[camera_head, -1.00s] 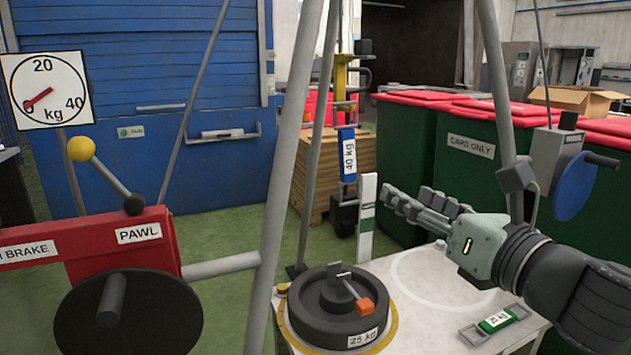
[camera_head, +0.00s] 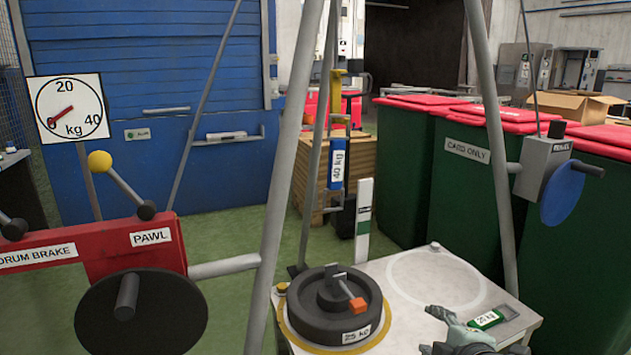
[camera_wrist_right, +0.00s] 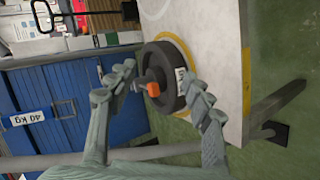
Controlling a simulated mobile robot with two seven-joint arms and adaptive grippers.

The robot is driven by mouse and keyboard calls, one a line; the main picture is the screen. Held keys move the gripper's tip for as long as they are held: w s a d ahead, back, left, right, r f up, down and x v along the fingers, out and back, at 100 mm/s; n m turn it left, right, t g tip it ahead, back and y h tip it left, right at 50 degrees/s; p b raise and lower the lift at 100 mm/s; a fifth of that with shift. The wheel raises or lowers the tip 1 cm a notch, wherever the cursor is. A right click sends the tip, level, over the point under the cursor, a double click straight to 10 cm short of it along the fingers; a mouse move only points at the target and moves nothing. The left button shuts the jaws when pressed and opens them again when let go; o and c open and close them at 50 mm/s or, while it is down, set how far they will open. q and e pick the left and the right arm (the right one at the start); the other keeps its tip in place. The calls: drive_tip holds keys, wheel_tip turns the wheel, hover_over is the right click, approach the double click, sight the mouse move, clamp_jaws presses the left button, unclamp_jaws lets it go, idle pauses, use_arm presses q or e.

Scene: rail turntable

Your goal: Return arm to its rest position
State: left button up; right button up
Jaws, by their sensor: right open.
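My right gripper (camera_head: 440,314) is low at the right of the head view, at the front of the white table (camera_head: 398,283), with only part of the hand and wrist in the picture. Its fingers stand apart in the right wrist view (camera_wrist_right: 160,92), with nothing held between them. A black 25 kg weight (camera_head: 320,322) with an orange-tipped lever sits on the yellow ring at the table's left. It also shows beyond the fingers in the wrist view (camera_wrist_right: 168,97), apart from them. My left gripper is not in view.
Grey frame poles (camera_head: 283,190) rise around the table. The red drum-brake unit (camera_head: 120,250) and its black wheel stand at the left. A blue handwheel (camera_head: 562,195) hangs at the right. A 20 kg green-labelled piece (camera_head: 486,319) lies near the hand. The white circle is empty.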

use_arm(q)
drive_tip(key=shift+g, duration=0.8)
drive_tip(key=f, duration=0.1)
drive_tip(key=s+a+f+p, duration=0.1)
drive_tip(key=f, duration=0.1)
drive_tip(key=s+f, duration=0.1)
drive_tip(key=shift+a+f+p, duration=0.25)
drive_tip(key=shift+p, duration=0.15)
use_arm(e)
drive_tip(key=s+d+f+m+g+h, duration=0.1)
drive_tip(key=s+d+f+m+g, duration=0.2)
drive_tip(key=s+f+m, duration=0.4)
drive_tip(key=s+d+f+m+g, duration=0.2)
drive_tip(key=s+f+m+g, duration=0.4)
drive_tip(key=s+f, duration=1.1)
drive_tip(key=shift+d+f+m+h, duration=0.4)
drive_tip(key=shift+f+m, duration=0.1)
drive_tip(key=shift+m, duration=0.2)
